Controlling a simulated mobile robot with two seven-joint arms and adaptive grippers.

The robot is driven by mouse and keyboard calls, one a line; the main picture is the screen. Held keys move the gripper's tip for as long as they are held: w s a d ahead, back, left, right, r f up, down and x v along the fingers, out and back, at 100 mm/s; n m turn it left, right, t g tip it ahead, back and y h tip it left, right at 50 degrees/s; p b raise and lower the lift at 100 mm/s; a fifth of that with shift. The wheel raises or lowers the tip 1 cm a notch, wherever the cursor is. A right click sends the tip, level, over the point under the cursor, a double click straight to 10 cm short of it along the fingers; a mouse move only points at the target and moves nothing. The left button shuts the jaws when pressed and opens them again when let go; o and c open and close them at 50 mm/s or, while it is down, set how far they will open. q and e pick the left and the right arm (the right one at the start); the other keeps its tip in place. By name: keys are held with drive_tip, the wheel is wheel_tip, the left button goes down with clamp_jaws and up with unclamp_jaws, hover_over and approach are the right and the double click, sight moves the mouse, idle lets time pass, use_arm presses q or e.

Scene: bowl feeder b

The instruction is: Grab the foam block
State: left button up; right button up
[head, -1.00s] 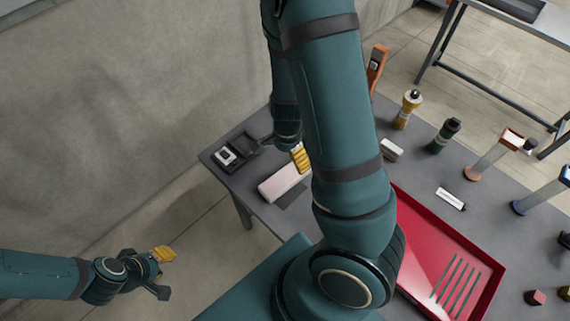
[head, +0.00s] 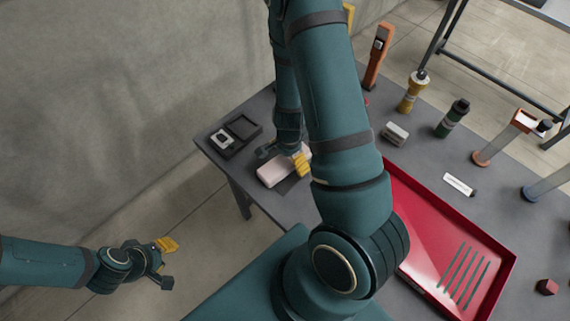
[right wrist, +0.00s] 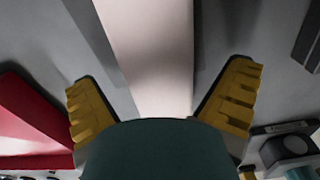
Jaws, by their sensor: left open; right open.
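The foam block appears to be the pale pink block (head: 272,175) near the left end of the grey table. It also shows in the right wrist view (right wrist: 155,50), running up the middle of the picture. My right gripper (head: 284,158) is open above the block's far part. In the right wrist view its two yellow-padded fingers (right wrist: 163,82) stand one on each side of the block, with gaps to it. Whether the fingertips reach down beside the block is hard to tell. My left gripper (head: 168,264) is open and empty, off the table at lower left.
A black tray (head: 246,126) with a small white-and-dark item lies left of the block. A dark flat patch lies beside the block. A red tray (head: 412,190) is at right. A grey block (head: 396,133), bottles and stands occupy the table's right side.

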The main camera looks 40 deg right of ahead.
drive_tip(key=shift+f, duration=0.65)
drive_tip(key=c, duration=0.9)
drive_tip(key=shift+c, duration=0.2)
